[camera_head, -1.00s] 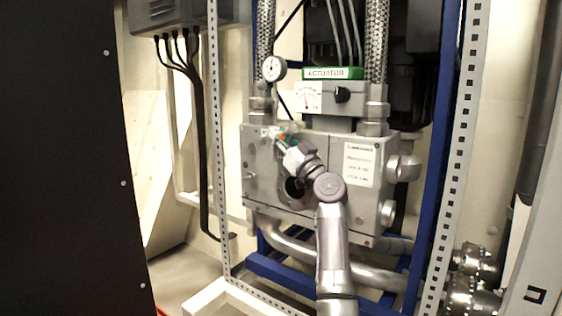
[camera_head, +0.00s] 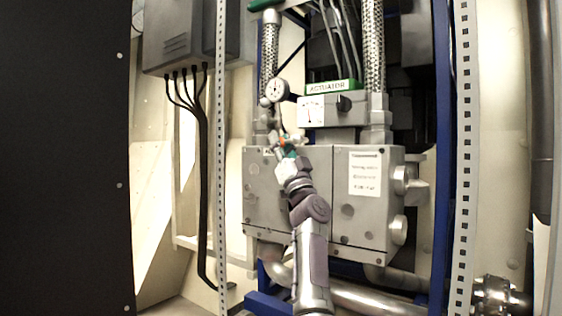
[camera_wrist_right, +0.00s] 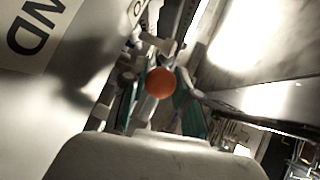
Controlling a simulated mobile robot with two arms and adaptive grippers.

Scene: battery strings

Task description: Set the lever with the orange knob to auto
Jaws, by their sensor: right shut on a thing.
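The orange knob (camera_wrist_right: 160,82) shows in the right wrist view between the two teal-padded fingers of my right gripper (camera_wrist_right: 158,98). My right gripper is shut on the knob or the lever just under it. The lever itself is mostly hidden behind the gripper. Part of a label with the letters "ND" (camera_wrist_right: 35,32) shows at the upper left of the wrist view. My left gripper is not in view.
A round gauge (camera_head: 277,91) and a green "ACTUATOR" sign (camera_head: 332,87) are above the box. A perforated upright (camera_head: 464,170) stands at right, another (camera_head: 221,150) at left. A grey cabinet with black cables (camera_head: 190,35) hangs at upper left.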

